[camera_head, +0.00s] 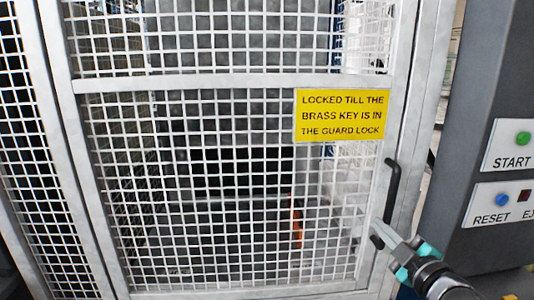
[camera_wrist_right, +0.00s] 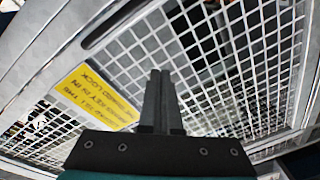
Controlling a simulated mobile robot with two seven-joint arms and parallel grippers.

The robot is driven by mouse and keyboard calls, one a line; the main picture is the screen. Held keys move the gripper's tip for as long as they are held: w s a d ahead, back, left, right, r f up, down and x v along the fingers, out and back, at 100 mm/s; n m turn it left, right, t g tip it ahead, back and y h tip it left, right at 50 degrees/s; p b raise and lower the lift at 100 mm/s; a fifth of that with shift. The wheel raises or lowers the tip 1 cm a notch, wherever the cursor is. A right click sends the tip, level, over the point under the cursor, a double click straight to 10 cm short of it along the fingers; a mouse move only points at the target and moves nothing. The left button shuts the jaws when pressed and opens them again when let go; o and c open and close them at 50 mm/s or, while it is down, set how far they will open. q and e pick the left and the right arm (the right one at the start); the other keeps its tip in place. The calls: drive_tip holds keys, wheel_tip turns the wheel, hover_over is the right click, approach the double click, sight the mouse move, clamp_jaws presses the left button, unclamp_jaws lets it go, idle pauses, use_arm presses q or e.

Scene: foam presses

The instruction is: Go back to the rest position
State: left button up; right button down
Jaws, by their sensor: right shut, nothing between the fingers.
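My right gripper (camera_head: 379,235) comes in from the lower right in the head view, with its tips by the lower end of the black door handle (camera_head: 392,185). I cannot tell whether it touches the handle or the frame. In the right wrist view its two dark fingers (camera_wrist_right: 160,76) lie together with nothing between them. The mesh guard door (camera_head: 232,84) fills most of the head view and looks shut. My left gripper is not in view.
A yellow sign (camera_head: 341,115) on the door says it is locked till the brass key is in the guard lock. A grey control post at the right carries a green START button (camera_head: 523,138) and a blue RESET button (camera_head: 502,200). A dark press interior shows behind the mesh.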

drive_tip(key=s+a+f+m+g+h, duration=0.25)
drive_tip(key=s+f+m+g, duration=0.25)
drive_tip(key=s+f, duration=0.45)
drive_tip(key=s+a+f+m+g+h, duration=0.2)
drive_tip(key=s+a+f+m+g, duration=0.15)
drive_tip(key=s+f, duration=0.6)
drive_tip(key=s+a+f+m+g+y, duration=0.1)
drive_tip(key=s+a+f+m+g, duration=0.15)
drive_tip(key=s+g, duration=0.75)
drive_tip(key=s+f+t+b, duration=0.2)
drive_tip(key=s+f, duration=0.1)
drive_tip(key=f, duration=0.9)
drive_tip(key=s+f+t+b, duration=0.2)
drive_tip(key=f, duration=1.1)
use_arm(q)
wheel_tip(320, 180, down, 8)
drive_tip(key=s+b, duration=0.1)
drive_tip(key=b, duration=0.2)
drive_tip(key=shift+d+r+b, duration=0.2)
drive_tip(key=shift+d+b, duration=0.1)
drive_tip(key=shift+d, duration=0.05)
use_arm(e)
drive_tip(key=s+d+f+g, duration=0.2)
drive_tip(key=s+d+f, duration=0.1)
drive_tip(key=s+f, duration=1.3)
wheel_tip(320, 180, down, 2)
drive_tip(key=shift+f+n, duration=0.2)
drive_tip(key=shift+n, duration=0.1)
